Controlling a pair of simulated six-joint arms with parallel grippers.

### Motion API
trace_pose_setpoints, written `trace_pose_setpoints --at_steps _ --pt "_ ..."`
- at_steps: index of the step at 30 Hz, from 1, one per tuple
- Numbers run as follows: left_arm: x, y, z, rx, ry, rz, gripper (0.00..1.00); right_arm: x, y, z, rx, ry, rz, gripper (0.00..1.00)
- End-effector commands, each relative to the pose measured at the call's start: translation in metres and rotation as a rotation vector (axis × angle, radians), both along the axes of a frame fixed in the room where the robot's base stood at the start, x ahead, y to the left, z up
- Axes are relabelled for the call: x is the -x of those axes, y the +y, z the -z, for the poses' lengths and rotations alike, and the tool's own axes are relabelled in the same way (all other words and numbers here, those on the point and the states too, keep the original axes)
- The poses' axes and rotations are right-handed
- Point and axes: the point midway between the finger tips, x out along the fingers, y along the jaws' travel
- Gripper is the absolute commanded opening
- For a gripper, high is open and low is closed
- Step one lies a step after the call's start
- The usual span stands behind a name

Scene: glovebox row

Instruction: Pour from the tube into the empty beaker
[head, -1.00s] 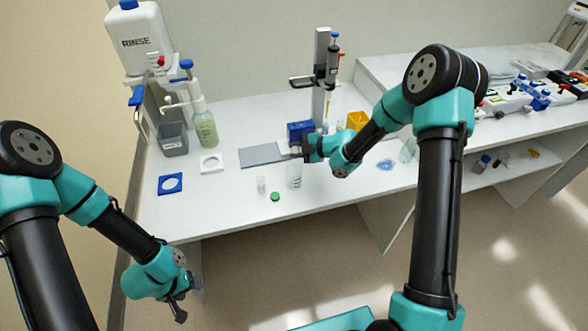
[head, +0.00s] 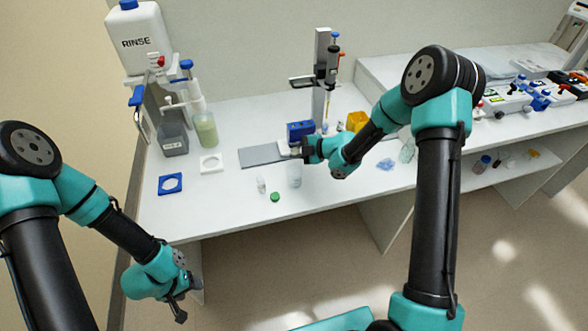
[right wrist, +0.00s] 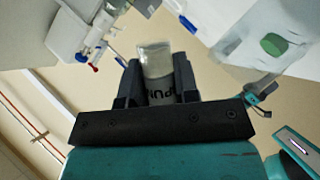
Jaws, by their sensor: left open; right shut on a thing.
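My right gripper (head: 290,150) is shut on a clear tube (right wrist: 156,62) with dark lettering on it, seen between the fingers in the right wrist view. In the head view the tube is hard to make out at the gripper. A clear, empty-looking beaker (head: 294,175) stands on the bench just below the right gripper. A small clear vial (head: 261,186) stands to its left, and a green cap (head: 275,197) lies between them nearer the front edge. My left gripper (head: 182,305) is open and empty, low in front of the bench.
A grey mat (head: 258,155) lies left of the right gripper. Behind stand a blue block (head: 300,130) and a pipette stand (head: 321,75). At left are a rinse bottle (head: 137,40), a grey bin (head: 173,139), a pump bottle (head: 206,130) and a blue square frame (head: 171,184).

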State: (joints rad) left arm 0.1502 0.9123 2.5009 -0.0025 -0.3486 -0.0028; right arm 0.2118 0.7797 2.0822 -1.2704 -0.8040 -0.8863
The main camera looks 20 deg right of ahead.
Motion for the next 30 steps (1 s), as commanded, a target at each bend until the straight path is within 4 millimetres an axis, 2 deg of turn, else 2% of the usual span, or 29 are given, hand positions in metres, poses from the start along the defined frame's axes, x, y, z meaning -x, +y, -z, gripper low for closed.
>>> trace_pose_setpoints --at_steps 30 --pt "0.0000 0.0000 0.0000 0.000 0.000 0.000 0.58 -0.0007 0.0000 0.0034 0.024 -0.056 -0.002 0.02"
